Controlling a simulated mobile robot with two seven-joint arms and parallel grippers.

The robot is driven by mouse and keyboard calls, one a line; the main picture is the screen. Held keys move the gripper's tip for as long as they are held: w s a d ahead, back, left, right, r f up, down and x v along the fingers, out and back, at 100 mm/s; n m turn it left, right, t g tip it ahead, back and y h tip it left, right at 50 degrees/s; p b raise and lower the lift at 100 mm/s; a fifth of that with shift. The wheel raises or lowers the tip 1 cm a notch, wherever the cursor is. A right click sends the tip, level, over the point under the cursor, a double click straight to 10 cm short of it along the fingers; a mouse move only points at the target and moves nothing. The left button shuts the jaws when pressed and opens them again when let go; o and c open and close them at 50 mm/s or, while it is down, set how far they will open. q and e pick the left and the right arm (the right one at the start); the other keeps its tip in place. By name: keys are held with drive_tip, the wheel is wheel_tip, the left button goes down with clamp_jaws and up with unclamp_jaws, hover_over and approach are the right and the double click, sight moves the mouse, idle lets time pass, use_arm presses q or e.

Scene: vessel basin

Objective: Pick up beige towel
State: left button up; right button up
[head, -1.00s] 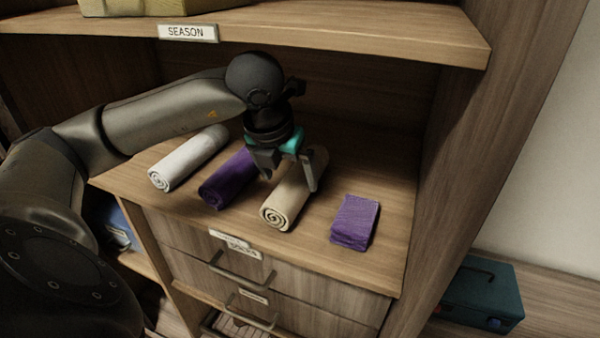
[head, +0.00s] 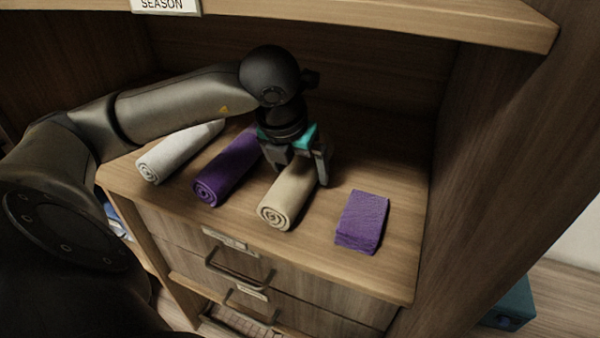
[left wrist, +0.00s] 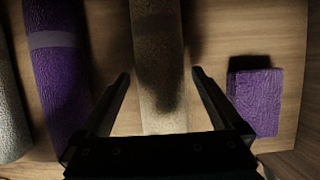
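The beige towel (head: 286,200) is rolled up and lies on the wooden shelf surface, with its spiral end toward the front edge. It also shows in the left wrist view (left wrist: 158,75), running between the two fingers. My left gripper (head: 300,178) is over the towel's middle and rear part, pointing down. Its fingers are open, one on each side of the roll, with a gap visible on both sides in the left wrist view (left wrist: 158,82). The towel's far end is hidden behind the gripper in the head view. My right gripper is not in view.
A purple rolled towel (head: 224,172) and a white rolled towel (head: 175,152) lie to the left. A folded purple cloth (head: 362,220) lies to the right. An upper shelf board (head: 400,18) with a SEASON label hangs above. Drawers with handles (head: 238,268) are below.

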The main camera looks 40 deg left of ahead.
use_arm(q)
drive_tip(key=c, duration=1.2)
drive_tip(key=shift+a+r, duration=0.1)
drive_tip(key=shift+r, duration=0.1)
